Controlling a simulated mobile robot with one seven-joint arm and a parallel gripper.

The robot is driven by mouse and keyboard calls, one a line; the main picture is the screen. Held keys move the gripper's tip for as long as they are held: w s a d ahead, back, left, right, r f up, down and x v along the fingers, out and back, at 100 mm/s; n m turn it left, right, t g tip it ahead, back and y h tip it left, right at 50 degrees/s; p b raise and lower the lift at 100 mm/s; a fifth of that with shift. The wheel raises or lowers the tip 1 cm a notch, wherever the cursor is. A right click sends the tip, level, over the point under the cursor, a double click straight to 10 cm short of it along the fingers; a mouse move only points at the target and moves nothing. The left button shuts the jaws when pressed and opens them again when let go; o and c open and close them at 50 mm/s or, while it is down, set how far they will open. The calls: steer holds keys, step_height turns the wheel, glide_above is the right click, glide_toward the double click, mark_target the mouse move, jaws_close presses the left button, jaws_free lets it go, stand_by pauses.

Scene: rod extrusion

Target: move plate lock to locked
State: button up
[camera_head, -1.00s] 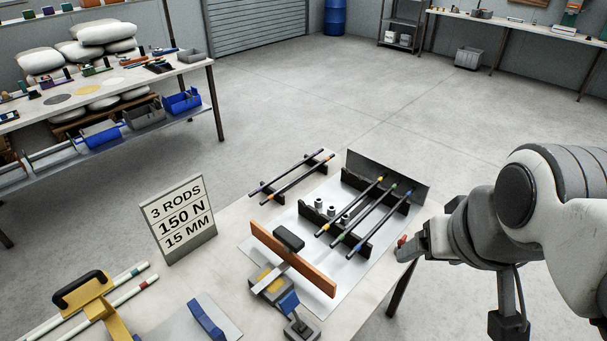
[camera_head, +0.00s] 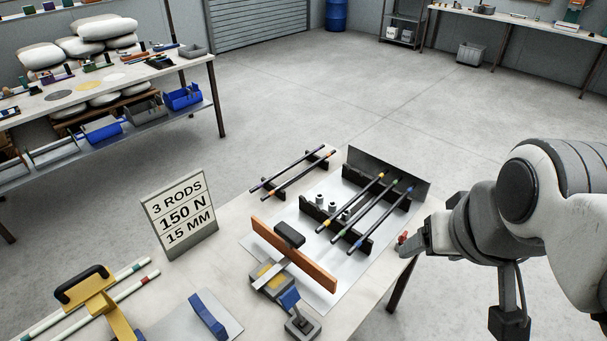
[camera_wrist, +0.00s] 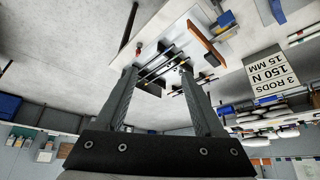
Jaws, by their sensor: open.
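The plate lock is not clearly identifiable. A small red piece (camera_head: 403,238) shows at the table's right edge, beside the tip of my gripper (camera_head: 410,246). It also shows in the wrist view (camera_wrist: 138,48), beyond the left finger. I cannot tell its lock state. An orange upright plate (camera_head: 293,259) with a black block (camera_head: 289,236) stands across the grey base sheet (camera_head: 340,274). A blue lever-like piece (camera_head: 289,300) sits on a grey block in front of it. In the wrist view my gripper (camera_wrist: 160,74) has its two fingers apart with nothing held between them.
Several rods (camera_head: 368,211) rest on black notched supports before a dark upright panel (camera_head: 390,174). Two more rods (camera_head: 292,174) lie on a rack to the left. A sign (camera_head: 180,217) and a yellow tool with a black handle (camera_head: 88,293) stand on the left.

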mark_target(295, 309)
steer(key=shift+w+a, duration=0.25)
steer(key=shift+w, duration=0.15)
steer(key=c, duration=0.5)
steer(key=w+a+n, duration=0.1)
steer(key=w, duration=0.1)
steer(key=w+a+f+n+g, duration=0.1)
steer(key=w+a, duration=0.1)
steer(key=w+a+n+g, duration=0.1)
steer(key=w+a, duration=0.1)
steer(key=shift+w+f+y, duration=0.1)
steer(key=shift+f+y, duration=0.2)
jaws_close()
steer(key=w+a+f+n+g+h+b, duration=0.15)
steer(key=w+a+f+n, duration=0.25)
steer(key=a+f, duration=0.65)
steer(key=w+a+f+n+g+h, duration=0.1)
steer(key=w+a+f+n+g, duration=0.25)
steer(key=a+f, duration=0.7)
steer(key=s+d+f+p, duration=0.1)
steer(key=s+d+f, duration=0.2)
steer(key=f, duration=0.5)
steer(key=shift+s+d+p, duration=0.2)
steer(key=shift+d+p, duration=0.1)
steer(key=shift+p, duration=0.1)
